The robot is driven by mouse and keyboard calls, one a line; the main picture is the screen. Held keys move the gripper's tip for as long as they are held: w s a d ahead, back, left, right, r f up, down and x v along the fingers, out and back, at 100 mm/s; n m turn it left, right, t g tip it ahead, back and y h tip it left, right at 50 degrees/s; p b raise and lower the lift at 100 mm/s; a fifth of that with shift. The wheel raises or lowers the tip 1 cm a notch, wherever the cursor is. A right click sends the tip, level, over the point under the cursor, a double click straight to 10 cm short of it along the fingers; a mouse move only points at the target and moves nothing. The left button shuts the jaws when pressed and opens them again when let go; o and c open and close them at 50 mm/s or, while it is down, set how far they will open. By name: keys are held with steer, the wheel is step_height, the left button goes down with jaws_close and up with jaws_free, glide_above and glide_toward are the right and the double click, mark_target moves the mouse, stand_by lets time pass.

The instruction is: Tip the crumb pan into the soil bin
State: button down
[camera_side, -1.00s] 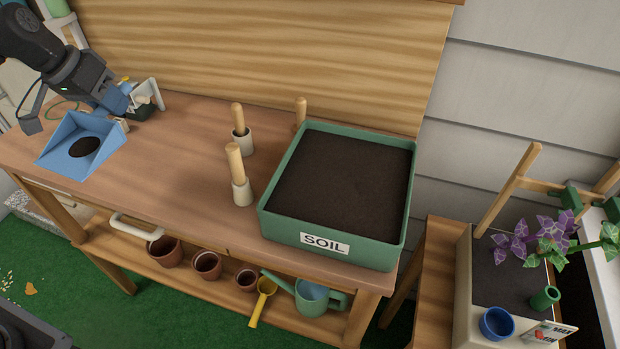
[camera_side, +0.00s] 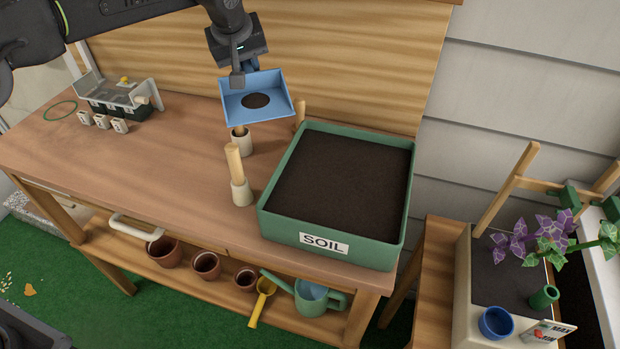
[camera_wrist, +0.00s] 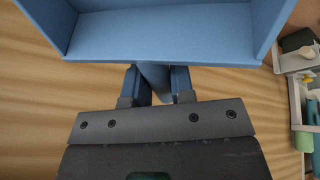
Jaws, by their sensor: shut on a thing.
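The blue crumb pan (camera_side: 278,108) is in the air above the bench, left of and behind the soil bin. A dark round patch of crumbs (camera_side: 256,100) lies in it, and the pan looks roughly level. My gripper (camera_side: 247,70) is shut on the pan's handle, which it partly hides. In the wrist view the pan (camera_wrist: 160,35) fills the top, with the handle between the fingers (camera_wrist: 156,88). The green soil bin (camera_side: 338,256), labelled SOIL, stands on the bench's right end, filled with dark soil (camera_side: 345,180).
Wooden-handled dibbers in pale holders (camera_side: 241,190) stand left of the bin, one just below the pan. A tray rack (camera_side: 120,95) and small white blocks (camera_side: 102,121) sit at the bench's left. The front middle of the bench (camera_side: 150,170) is clear. A wooden backboard (camera_side: 340,60) rises behind.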

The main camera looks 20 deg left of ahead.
mark_target(268, 78)
steer(key=shift+n+t+y, duration=0.3)
steer(key=shift+n+y, duration=0.3)
steer(key=d, duration=0.1)
steer(key=d+f, duration=0.1)
steer(key=d, duration=0.1)
steer(key=s+d+f, duration=0.1)
steer(key=shift+d+f, duration=0.15)
steer(key=shift+d, duration=0.2)
steer(key=shift+s+d+r+t, duration=0.15)
steer(key=shift+s+d+r, duration=0.15)
steer(key=shift+r, duration=0.15)
steer(key=shift+s+d+r+t, duration=0.15)
steer(key=shift+s+r, duration=0.15)
steer(key=shift+r, duration=0.1)
steer(key=shift+t+y, duration=0.6)
steer(key=shift+y, duration=0.1)
steer(key=r, duration=0.2)
steer(key=s+d+r, duration=0.1)
steer(key=r, duration=0.1)
steer(key=s+d+r, duration=0.1)
steer(key=r, duration=0.2)
steer(key=shift+d, duration=0.1)
steer(key=s+d+r+m+t+y, duration=0.1)
steer(key=s+d+r+t+y, duration=0.2)
steer(key=s+d+t, duration=0.1)
steer(key=shift+s+d+t+y, duration=0.35)
steer(key=shift+s+d, duration=0.5)
steer(key=shift+s, duration=0.55)
